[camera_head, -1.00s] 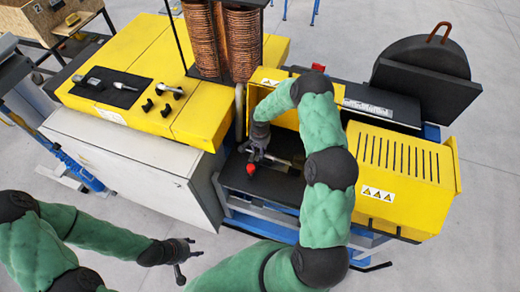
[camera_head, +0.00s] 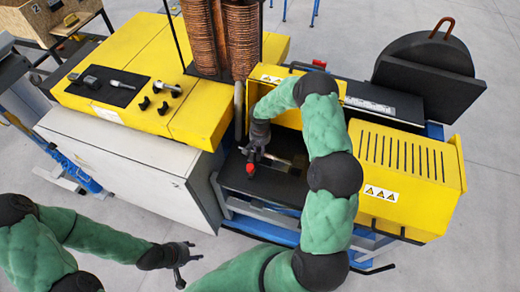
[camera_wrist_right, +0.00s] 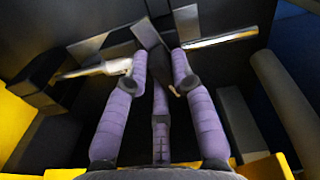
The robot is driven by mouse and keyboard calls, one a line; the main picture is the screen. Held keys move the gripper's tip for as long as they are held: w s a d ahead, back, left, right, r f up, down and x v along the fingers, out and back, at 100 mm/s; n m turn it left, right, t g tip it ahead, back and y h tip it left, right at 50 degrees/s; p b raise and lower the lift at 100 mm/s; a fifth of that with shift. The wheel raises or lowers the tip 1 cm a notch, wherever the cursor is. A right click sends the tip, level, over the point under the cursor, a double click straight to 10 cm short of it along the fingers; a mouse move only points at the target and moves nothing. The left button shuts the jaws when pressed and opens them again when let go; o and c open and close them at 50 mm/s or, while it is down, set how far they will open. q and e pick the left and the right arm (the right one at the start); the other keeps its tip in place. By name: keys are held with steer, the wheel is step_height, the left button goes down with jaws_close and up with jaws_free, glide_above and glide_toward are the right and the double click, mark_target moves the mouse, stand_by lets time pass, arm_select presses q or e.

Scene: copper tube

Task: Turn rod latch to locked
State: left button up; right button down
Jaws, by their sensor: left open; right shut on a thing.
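The rod latch shows in the right wrist view as a pale metal rod (camera_wrist_right: 220,39) with a dark flat lever (camera_wrist_right: 150,35) in its middle. My right gripper (camera_wrist_right: 160,62) is shut on the lever, with its purple fingers around it. In the head view the right gripper (camera_head: 255,150) reaches down into the machine's dark bay, beside a red knob (camera_head: 250,168). Part of the latch is hidden there by the hand. My left gripper (camera_head: 187,262) is open and empty, low in front of the white cabinet and away from the latch.
A yellow machine housing (camera_head: 405,160) stands right of the bay. A grey vertical pipe (camera_head: 239,112) and copper tube coils (camera_head: 240,45) stand behind it. A black tool mat (camera_head: 108,86) lies on the yellow top at left. Floor around my left gripper is clear.

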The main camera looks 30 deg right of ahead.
steer(key=c, duration=1)
jaws_free()
steer(key=shift+c, duration=0.2)
steer(key=shift+r, duration=0.1)
step_height(320, 180, up, 12)
